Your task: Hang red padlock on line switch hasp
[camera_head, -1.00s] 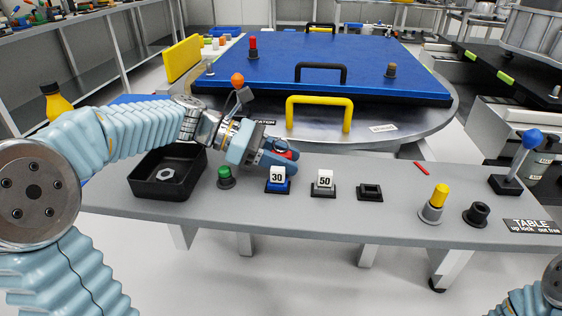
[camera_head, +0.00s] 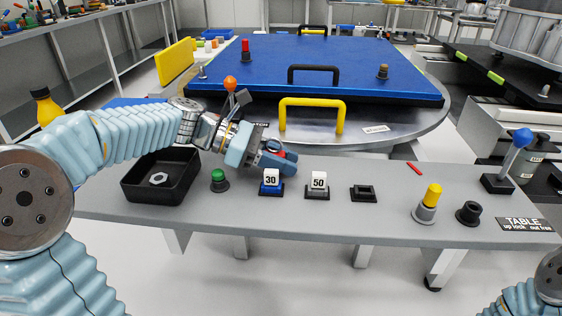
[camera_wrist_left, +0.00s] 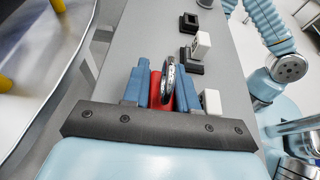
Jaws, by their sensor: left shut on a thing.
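My left gripper (camera_head: 277,158) is shut on the red padlock (camera_head: 279,154), above the back of the grey bench beyond the 30 block. In the left wrist view the padlock's red body (camera_wrist_left: 156,90) sits between the blue fingers (camera_wrist_left: 160,88), with its metal shackle (camera_wrist_left: 169,76) showing beside it. In the head view the fingers hide most of the padlock. I cannot make out the line switch hasp. A lever with an orange ball (camera_head: 230,83) and a grey tag-like piece (camera_head: 243,97) stand behind my left wrist. My right gripper is out of view.
On the bench are a black tray (camera_head: 131,188) with a nut, a green button (camera_head: 219,177), the 30 block (camera_head: 271,178), the 50 block (camera_head: 318,181), a yellow-topped knob (camera_head: 432,195) and a blue-ball lever (camera_head: 521,138). The yellow handle (camera_head: 312,102) rises behind.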

